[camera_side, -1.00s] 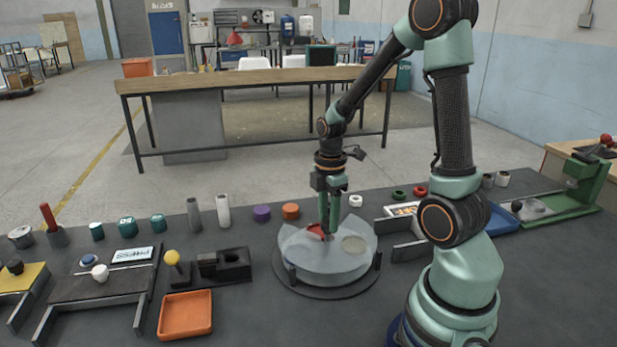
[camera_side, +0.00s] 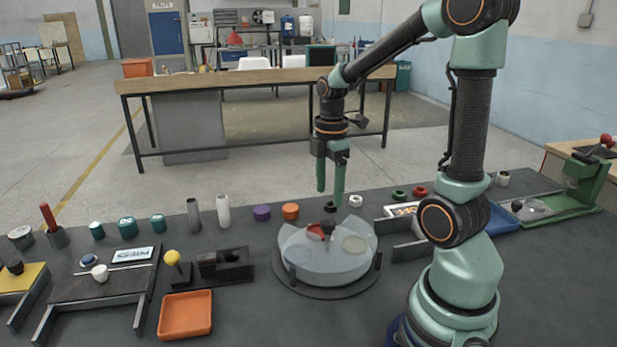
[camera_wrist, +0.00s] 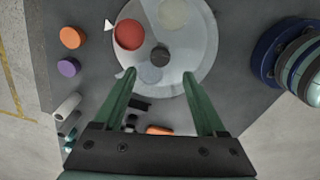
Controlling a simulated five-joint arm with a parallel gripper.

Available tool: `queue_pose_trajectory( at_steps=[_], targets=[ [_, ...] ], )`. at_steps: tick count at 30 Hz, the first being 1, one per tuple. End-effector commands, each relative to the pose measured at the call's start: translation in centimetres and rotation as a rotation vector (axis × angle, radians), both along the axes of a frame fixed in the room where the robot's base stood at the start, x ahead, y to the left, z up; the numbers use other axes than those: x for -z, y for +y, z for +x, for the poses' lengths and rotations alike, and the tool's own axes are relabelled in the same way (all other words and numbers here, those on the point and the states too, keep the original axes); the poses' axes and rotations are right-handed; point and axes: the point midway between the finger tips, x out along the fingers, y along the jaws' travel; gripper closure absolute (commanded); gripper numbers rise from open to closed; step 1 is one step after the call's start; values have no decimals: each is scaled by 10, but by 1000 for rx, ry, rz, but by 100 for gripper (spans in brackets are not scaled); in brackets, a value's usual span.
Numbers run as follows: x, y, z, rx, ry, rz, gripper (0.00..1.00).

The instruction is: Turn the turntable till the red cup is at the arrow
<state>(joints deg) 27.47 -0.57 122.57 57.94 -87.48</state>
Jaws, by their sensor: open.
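The turntable (camera_side: 325,268) is a round, pale, translucent disc on a dark base. The red cup (camera_wrist: 129,34) shows as a round red shape near its rim, and also in the side view (camera_side: 315,231). The white arrow (camera_wrist: 108,25) lies just outside the rim, beside the red cup and in line with it from the centre. A dark knob (camera_wrist: 160,56) stands at the turntable's centre. My gripper (camera_side: 330,196) is open and empty above the knob, clear of it. Its two green fingers frame the knob's near side in the wrist view (camera_wrist: 159,75).
The turntable also carries a pale beige round (camera_wrist: 172,14) and a grey-blue round (camera_wrist: 150,73). Purple (camera_side: 262,213) and orange (camera_side: 291,211) cylinders stand behind it. An orange tray (camera_side: 186,315) and a dark block (camera_side: 225,264) lie to the left.

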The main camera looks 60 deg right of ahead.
Motion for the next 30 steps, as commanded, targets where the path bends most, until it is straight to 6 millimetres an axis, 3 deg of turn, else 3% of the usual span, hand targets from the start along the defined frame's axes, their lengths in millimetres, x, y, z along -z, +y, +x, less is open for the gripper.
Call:
queue_pose_trajectory(
  at_steps=[3, 9, 23, 26, 30],
  targets=[
    [-22, 0, 1, 0, -4, -2, 26],
    [-42, 0, 0, 0, -2, -1, 26],
    [-47, 2, 0, 9, -4, -2, 26],
    [-51, 12, 2, 63, -33, -14, 26],
    [-61, 40, 5, 231, -117, -29, 26]
  ],
)
